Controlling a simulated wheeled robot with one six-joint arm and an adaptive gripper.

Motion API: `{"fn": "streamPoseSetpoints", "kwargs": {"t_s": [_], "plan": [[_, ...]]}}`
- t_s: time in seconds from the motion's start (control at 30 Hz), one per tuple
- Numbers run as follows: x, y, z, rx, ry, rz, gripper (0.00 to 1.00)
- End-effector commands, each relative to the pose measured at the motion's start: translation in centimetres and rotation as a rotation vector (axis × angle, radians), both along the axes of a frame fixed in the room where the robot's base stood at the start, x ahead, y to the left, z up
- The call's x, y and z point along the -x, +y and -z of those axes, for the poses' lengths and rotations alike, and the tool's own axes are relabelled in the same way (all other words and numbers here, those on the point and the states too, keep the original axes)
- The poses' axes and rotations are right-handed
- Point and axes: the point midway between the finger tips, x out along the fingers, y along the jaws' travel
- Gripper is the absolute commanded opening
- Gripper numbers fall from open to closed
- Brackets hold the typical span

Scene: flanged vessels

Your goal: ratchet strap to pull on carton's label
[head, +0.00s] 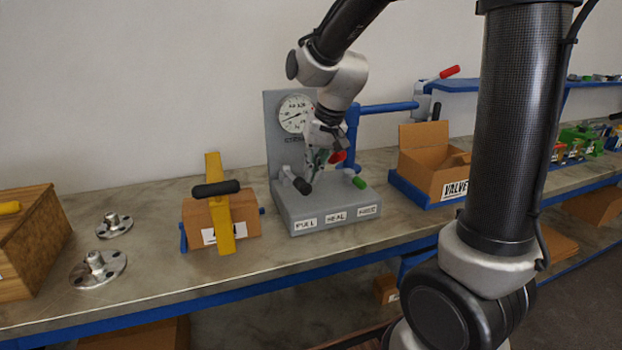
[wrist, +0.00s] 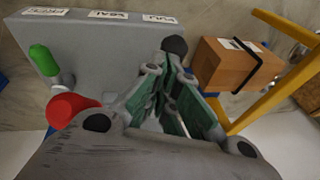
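A closed brown carton (head: 190,226) stands on the bench left of the grey gauge stand, and shows again in the wrist view (wrist: 225,68). My gripper (head: 314,182) points down over the stand, close to a black-knobbed lever (head: 302,186). In the wrist view its green-padded fingers (wrist: 166,70) converge beside that black knob (wrist: 174,46). Whether they touch the knob or each other is unclear.
The grey stand (head: 318,218) carries a gauge (head: 294,114), red (head: 337,157) and green (head: 359,182) levers, and a PULL tag (head: 306,223). An open carton (head: 425,177) in a blue VALVE tray stands right. Flanged parts (head: 98,265) and a wooden crate (head: 32,237) are left.

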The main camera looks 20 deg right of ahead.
Motion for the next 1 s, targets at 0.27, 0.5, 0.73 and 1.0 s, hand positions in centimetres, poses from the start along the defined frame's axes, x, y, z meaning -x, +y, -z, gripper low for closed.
{"fn": "streamPoseSetpoints", "kwargs": {"t_s": [0.27,0.5,0.73,1.0], "plan": [[2.8,-1.1,-5.3,0.000,-0.007,-0.001,0.00],[5.3,-1.9,-8.1,-0.001,-0.006,-0.001,0.00],[6.1,-2.1,-8.9,0.000,-0.004,-0.001,0.00],[6.1,-2.1,-8.9,0.000,-0.004,-0.001,0.00]]}}
